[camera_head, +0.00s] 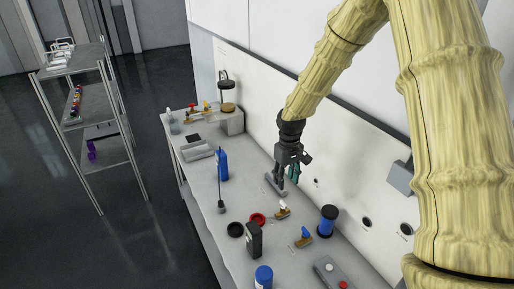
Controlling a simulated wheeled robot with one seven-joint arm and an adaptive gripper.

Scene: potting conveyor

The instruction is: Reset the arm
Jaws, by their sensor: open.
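My gripper (287,175) hangs at the end of my yellow-sleeved arm, over the grey bench (205,178) close to the white back panel. Its black fingers point down and are open. A grey object (276,186) and a teal thing (294,172) show right at the fingers. I cannot tell whether the fingers touch either of them. The gripper's far side is hidden.
A blue bottle (222,165), a black box (254,239), a red ring (257,219), a blue-and-black cylinder (327,220) and a blue can (263,277) stand on the bench. A shelf rack (86,72) stands left, with open floor between.

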